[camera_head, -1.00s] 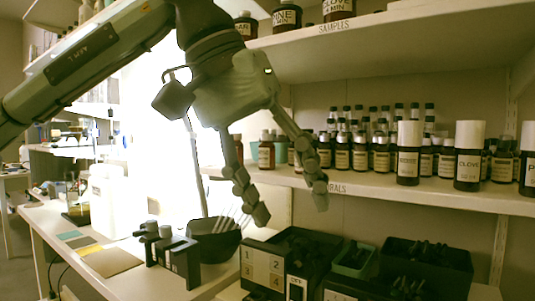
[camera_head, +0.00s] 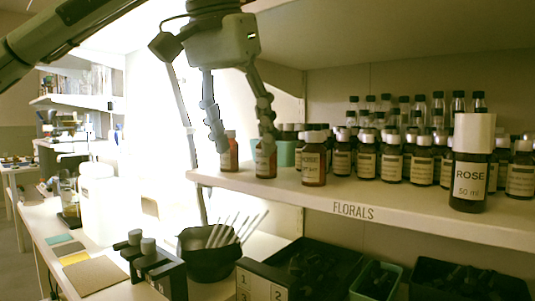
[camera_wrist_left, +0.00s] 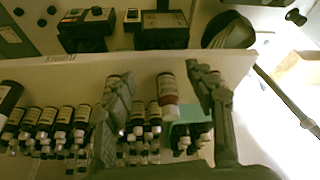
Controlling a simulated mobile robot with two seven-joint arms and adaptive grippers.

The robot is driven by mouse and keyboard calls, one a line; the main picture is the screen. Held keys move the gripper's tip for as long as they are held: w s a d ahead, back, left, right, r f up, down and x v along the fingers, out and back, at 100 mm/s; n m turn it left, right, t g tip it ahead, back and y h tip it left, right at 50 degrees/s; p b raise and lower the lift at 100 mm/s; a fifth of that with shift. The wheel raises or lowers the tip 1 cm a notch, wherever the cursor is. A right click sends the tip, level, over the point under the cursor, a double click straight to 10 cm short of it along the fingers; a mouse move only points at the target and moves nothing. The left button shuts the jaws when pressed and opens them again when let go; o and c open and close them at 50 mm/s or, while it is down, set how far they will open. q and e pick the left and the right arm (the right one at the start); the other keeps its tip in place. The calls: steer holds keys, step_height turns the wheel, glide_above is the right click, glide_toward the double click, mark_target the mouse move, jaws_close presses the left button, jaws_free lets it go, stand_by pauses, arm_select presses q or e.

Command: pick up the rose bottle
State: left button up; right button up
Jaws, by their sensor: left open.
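The rose bottle (camera_head: 468,180) stands upright near the front of the shelf at the right of the head view. It is dark, with a tall white cap and a white label reading ROSE 50 ml. My left gripper (camera_head: 243,142) is open and empty, well to the left of it, with its fingertips near small amber bottles at the shelf's left end. In the left wrist view, the open fingers (camera_wrist_left: 162,95) straddle the line to a small amber bottle (camera_wrist_left: 168,92); contact cannot be told. My right gripper is not in view.
The shelf (camera_head: 400,207) marked FLORALS holds several small amber bottles (camera_head: 366,155) in rows, with clear bottles behind. A dark bowl (camera_head: 205,265) with white sticks, a black rack (camera_head: 155,272) and black bins (camera_head: 318,265) stand below. Another shelf overhangs above.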

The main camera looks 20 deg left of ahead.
arm_select(q)
steer(key=w, duration=0.6)
steer(key=shift+w+d+p, duration=0.2)
steer(key=shift+d+p, duration=0.2)
steer(key=shift+x, duration=1.55)
steer(key=shift+s, duration=0.1)
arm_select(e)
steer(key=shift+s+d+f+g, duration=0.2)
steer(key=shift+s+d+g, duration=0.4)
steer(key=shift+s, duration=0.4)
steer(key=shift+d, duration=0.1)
arm_select(q)
steer(key=c, duration=1.3)
steer(key=shift+o, duration=0.2)
